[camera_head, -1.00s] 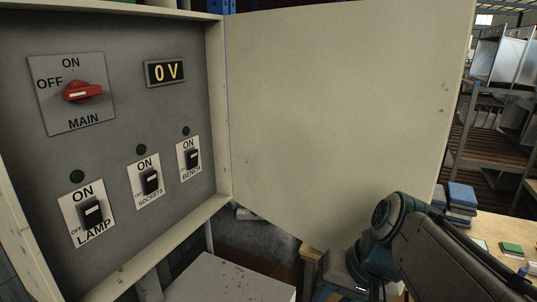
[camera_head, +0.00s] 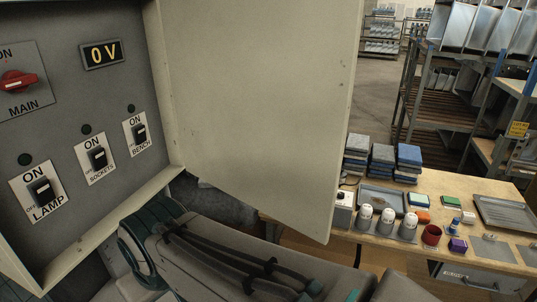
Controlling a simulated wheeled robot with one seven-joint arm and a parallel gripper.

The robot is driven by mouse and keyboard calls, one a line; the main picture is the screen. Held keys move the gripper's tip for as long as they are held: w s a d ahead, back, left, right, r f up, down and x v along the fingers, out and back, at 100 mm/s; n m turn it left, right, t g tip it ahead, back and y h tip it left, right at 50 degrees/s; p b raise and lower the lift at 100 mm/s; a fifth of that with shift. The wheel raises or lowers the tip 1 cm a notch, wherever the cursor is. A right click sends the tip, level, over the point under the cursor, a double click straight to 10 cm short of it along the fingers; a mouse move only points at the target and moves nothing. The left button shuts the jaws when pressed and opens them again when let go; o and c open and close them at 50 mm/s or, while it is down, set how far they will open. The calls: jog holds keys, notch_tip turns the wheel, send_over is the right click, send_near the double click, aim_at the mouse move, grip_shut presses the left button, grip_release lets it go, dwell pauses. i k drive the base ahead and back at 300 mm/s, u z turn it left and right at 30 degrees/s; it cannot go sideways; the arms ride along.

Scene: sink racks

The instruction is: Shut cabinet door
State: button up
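The cabinet door (camera_head: 255,105) is a pale, flat panel, hinged on the right side of the grey control cabinet. It stands wide open and reaches to the right, so the cabinet's inside is exposed. The cabinet frame (camera_head: 165,90) is pale, and its panel holds a red MAIN switch (camera_head: 17,82), a display (camera_head: 102,54) reading 0 V, and three black switches marked LAMP (camera_head: 41,190), SOCKETS (camera_head: 97,158) and BENCH (camera_head: 140,134). My arm crosses the bottom of the view, in front of and below the door. My gripper is out of view.
A wooden bench (camera_head: 480,190) stands at the right beyond the door, with stacked cloths (camera_head: 408,160), white-topped containers (camera_head: 387,218), a red cup (camera_head: 431,235) and trays on it. Metal racks (camera_head: 440,95) stand behind it. Open floor (camera_head: 376,90) shows at the back.

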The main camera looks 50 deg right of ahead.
aim_at(263, 90)
jog(key=u, duration=1.75)
jog(key=k, duration=2.15)
jog(key=z, duration=2.2)
jog(key=i, duration=0.5)
jog(key=u, duration=0.05)
